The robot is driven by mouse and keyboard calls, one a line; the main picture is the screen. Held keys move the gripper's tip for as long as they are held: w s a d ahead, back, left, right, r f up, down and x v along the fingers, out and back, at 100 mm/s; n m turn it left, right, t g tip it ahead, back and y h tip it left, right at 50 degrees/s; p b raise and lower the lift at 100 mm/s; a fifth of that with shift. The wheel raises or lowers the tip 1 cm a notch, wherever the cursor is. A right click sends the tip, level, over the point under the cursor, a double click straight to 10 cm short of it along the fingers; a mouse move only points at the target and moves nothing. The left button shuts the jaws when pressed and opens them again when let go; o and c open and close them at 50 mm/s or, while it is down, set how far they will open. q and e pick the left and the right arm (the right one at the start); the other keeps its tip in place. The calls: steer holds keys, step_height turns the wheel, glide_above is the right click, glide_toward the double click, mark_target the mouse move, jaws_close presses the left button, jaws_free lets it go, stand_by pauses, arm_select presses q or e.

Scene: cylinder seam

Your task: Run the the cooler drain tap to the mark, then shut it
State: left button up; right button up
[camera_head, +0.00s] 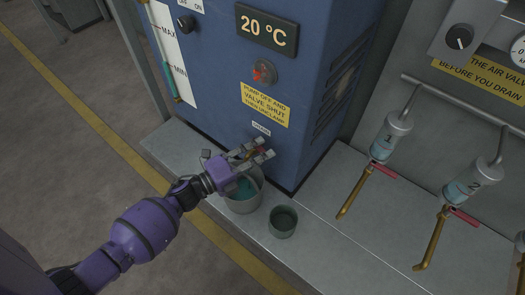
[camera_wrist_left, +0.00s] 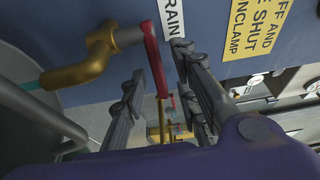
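The blue cooler (camera_head: 225,85) has a brass drain tap low on its front, mostly hidden by my left gripper (camera_head: 264,148) in the head view. In the left wrist view the brass tap (camera_wrist_left: 80,72) has a red lever (camera_wrist_left: 153,60) turned roughly along the cooler face. My left gripper's fingers (camera_wrist_left: 160,88) are apart, with the lever between them. A thin teal streak shows at the spout (camera_wrist_left: 34,84), seemingly liquid running. A grey bucket (camera_head: 244,204) with teal liquid (camera_head: 243,188) stands under the tap. Its mark cannot be made out. My right gripper is not in view.
A small dark cup (camera_head: 283,221) stands beside the bucket on the grey ledge (camera_head: 330,255). The cooler's level gauge (camera_head: 174,55) reads MAX and MIN. Left floor is clear.

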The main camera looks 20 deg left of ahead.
arm_select(q)
steer(key=shift+w+d, duration=0.35)
steer(key=shift+w, duration=0.2)
jaws_close()
